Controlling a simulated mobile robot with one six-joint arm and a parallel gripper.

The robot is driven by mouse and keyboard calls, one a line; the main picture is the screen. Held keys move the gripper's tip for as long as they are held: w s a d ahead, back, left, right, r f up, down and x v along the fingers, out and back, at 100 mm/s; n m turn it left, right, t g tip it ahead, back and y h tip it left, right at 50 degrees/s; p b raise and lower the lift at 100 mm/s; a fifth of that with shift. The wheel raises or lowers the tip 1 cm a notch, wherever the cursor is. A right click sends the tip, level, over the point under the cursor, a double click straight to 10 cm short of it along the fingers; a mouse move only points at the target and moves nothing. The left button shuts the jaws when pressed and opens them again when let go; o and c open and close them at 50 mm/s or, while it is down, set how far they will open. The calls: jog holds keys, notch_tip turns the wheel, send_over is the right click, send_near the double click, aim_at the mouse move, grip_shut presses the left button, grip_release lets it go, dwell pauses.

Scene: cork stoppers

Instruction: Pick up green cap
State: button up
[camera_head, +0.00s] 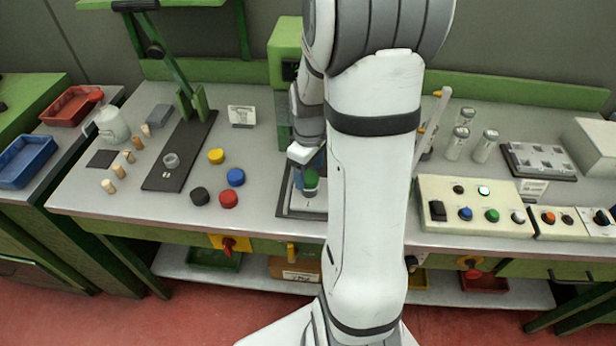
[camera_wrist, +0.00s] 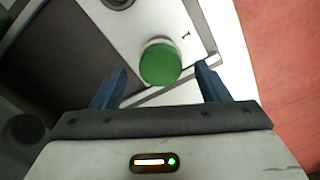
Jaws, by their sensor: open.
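The green cap (camera_wrist: 160,64) shows in the wrist view as a round green top over a pale neck, on a white plate with a small dark mark. In the head view the green cap (camera_head: 311,179) is partly covered by my gripper. My gripper (camera_wrist: 160,84) is open, with a blue finger on each side and the cap just beyond and between the fingertips. The fingers do not appear to touch it. In the head view my arm hides much of the area to the right of the cap.
Yellow (camera_head: 216,156), blue (camera_head: 236,177), red (camera_head: 228,200) and black (camera_head: 200,196) caps lie left of my gripper. Several corks stand farther left near a white jug (camera_head: 112,126). A button panel (camera_head: 475,207) and clear jars (camera_head: 457,142) stand to the right. A green machine (camera_head: 284,70) stands behind.

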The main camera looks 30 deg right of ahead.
aim_at(309, 177)
jog(key=shift+f, duration=0.9)
jog(key=shift+c, duration=0.3)
jog(key=c, duration=1)
notch_tip(309, 177, up, 10)
jog(key=shift+b, duration=0.3)
